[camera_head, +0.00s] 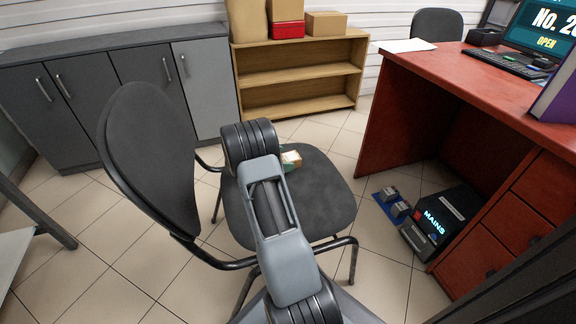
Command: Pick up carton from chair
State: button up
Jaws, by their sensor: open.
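My arm crosses in front of the chair and hides part of the seat and the carton's left side. My gripper does not show; only arm links and joints are in view. The chair's backrest (150,155) stands on the left of the seat.
A red desk (440,75) stands on the right, with a black box marked MAINS (440,222) on the floor beside it. Grey cabinets (100,95) and a wooden shelf (300,48) line the back wall. Tiled floor is free around the chair.

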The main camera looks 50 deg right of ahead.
jog(key=shift+d, duration=0.1)
jog(key=shift+c, duration=0.3)
jog(key=c, duration=0.9)
jog(key=shift+r, duration=0.15)
jog(key=shift+c, duration=0.2)
